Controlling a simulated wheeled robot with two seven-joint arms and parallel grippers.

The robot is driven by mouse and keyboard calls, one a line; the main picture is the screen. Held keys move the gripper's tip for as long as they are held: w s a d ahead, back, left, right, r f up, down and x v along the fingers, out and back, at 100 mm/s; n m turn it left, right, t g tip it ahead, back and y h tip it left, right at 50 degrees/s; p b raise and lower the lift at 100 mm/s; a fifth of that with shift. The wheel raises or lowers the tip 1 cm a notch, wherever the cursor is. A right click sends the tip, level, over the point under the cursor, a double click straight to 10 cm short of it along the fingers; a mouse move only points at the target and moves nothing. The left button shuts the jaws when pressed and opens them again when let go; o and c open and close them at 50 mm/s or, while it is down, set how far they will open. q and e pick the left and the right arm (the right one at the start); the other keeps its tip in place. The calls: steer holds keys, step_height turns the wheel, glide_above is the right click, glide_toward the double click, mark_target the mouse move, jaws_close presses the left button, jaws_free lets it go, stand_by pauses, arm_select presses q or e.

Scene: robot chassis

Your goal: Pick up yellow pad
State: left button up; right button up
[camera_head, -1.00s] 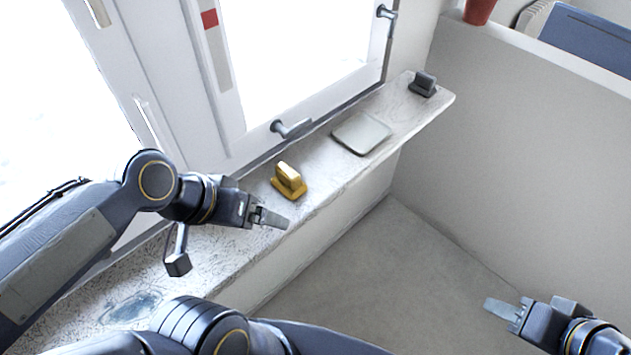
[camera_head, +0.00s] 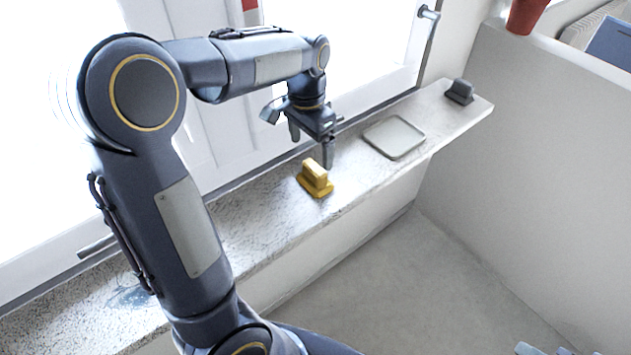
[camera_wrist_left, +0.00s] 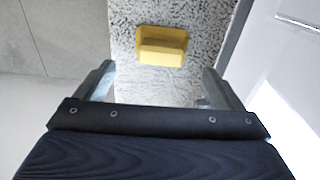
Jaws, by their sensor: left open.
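The yellow pad (camera_head: 315,179), a block with a raised grip, sits on the speckled windowsill (camera_head: 262,214) below the window. My left gripper (camera_head: 311,150) points down above the sill, just behind the pad and a little above it. It is open and empty. In the left wrist view, the yellow pad (camera_wrist_left: 161,46) lies ahead of the two spread fingers (camera_wrist_left: 155,82), roughly centred between them and apart from both. Only the tip of my right gripper (camera_head: 540,350) shows at the bottom right edge.
A pale square tray (camera_head: 394,137) lies on the sill to the right of the pad, with a dark grey block (camera_head: 459,92) farther along. The window frame (camera_head: 225,150) rises behind the sill. A red pot (camera_head: 526,15) stands on the wall's ledge at the upper right.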

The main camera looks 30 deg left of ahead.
mark_target(315, 166)
arm_select(q)
steer(key=shift+w+f, duration=0.4)
steer(key=shift+w, duration=0.1)
steer(key=shift+a+f, duration=0.1)
steer(key=shift+f, duration=0.15)
steer(key=f, duration=0.4)
steer(key=f+p, duration=0.1)
steer(key=f, duration=0.2)
steer(key=shift+d+f, duration=0.1)
steer(key=shift+d, duration=0.2)
steer(key=c, duration=1.1)
